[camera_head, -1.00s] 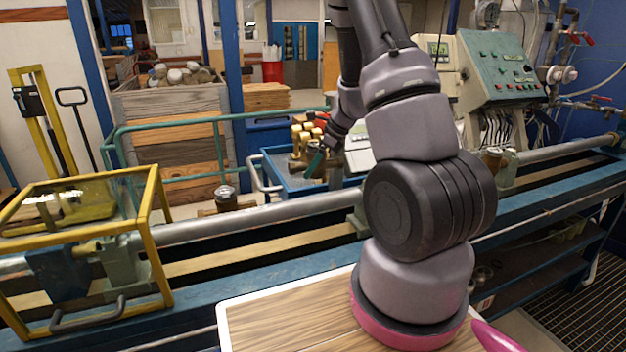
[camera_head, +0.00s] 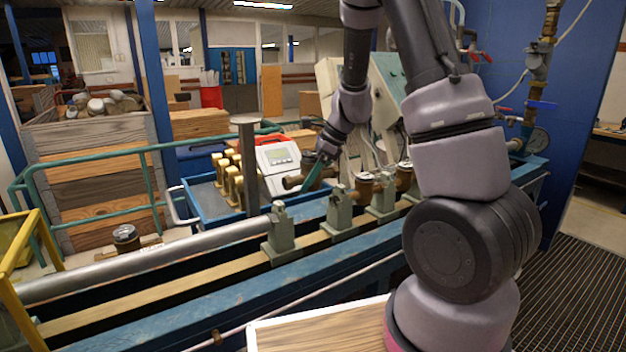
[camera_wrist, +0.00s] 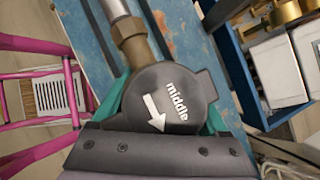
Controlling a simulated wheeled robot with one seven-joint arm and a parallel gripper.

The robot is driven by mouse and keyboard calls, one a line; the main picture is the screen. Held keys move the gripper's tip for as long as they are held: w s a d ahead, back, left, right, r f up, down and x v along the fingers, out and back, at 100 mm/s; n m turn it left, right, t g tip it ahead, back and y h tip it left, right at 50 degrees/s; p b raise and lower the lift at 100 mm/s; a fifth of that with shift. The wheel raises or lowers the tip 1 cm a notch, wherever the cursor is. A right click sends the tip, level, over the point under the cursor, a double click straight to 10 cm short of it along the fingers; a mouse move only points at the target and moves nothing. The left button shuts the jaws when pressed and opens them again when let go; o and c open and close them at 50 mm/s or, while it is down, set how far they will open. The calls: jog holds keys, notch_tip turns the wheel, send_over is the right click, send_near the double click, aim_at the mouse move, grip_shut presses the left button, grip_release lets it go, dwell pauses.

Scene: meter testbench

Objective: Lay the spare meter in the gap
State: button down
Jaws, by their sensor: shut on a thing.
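My gripper (camera_head: 318,172) has teal fingers shut on the spare meter (camera_head: 318,178). In the wrist view the meter (camera_wrist: 165,97) is a dark round body with "middle" and a white arrow on its lid, between the fingers (camera_wrist: 155,125). A brass end (camera_wrist: 135,45) sticks out, in line with a grey pipe in that view; I cannot tell whether they touch. In the head view the meter is above or behind the gap (camera_head: 311,233) between the pipe-end support (camera_head: 281,232) and another green support (camera_head: 341,212). Two meters sit in line beyond, one at the near side (camera_head: 364,190).
A blue trolley (camera_head: 205,203) with brass pieces and a white console (camera_head: 279,160) stands behind the bench, beside a grey post (camera_head: 246,170). Another meter (camera_head: 125,238) sits behind the long pipe (camera_head: 150,262) at left. A yellow-framed guard (camera_head: 40,240) is at the left edge.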

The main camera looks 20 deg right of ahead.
notch_tip(320, 180, down, 4)
jog(key=shift+d+r, duration=0.1)
jog(key=shift+r, duration=0.15)
jog(key=shift+f, duration=1.05)
jog(key=shift+f, duration=0.5)
jog(key=shift+f, duration=1.25)
jog(key=shift+f, duration=0.3)
dwell(0.5)
grip_release()
jog(key=shift+r, duration=5.7)
